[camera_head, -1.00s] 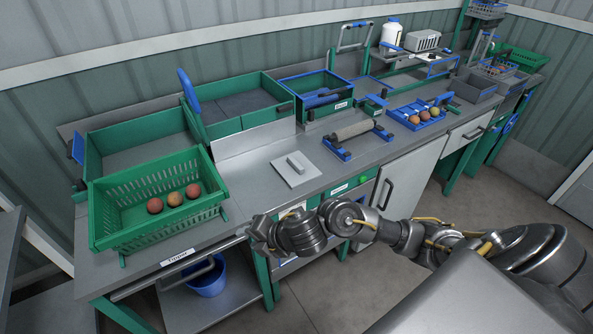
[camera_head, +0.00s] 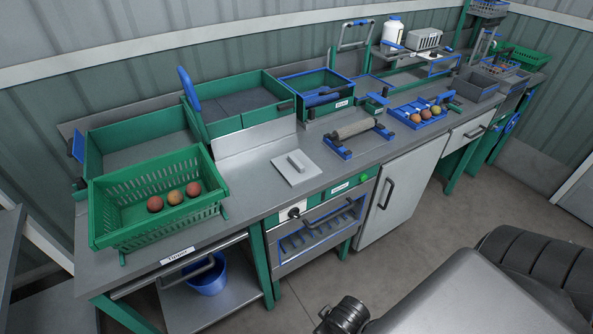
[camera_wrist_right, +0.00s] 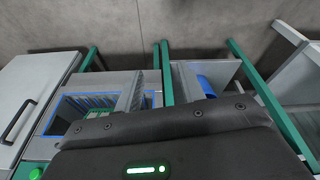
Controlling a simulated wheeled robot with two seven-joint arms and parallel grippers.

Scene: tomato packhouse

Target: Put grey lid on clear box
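The grey lid (camera_head: 297,168) is a flat square plate with a raised bar handle. It lies on the grey worktop, right of the green basket. I cannot make out a clear box in either view. My right gripper (camera_wrist_right: 137,90) shows in the right wrist view as a dark body with a green light and a grey ridged finger part. The finger gap cannot be made out, and no held object shows. In the head view only part of an arm of mine (camera_head: 343,315) shows at the bottom, away from the lid. My left gripper is out of view.
A green basket (camera_head: 112,238) with three tomatoes stands left on the worktop (camera_head: 250,193). A roller (camera_head: 352,130) and a blue tray of fruit (camera_head: 396,113) are to the right.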

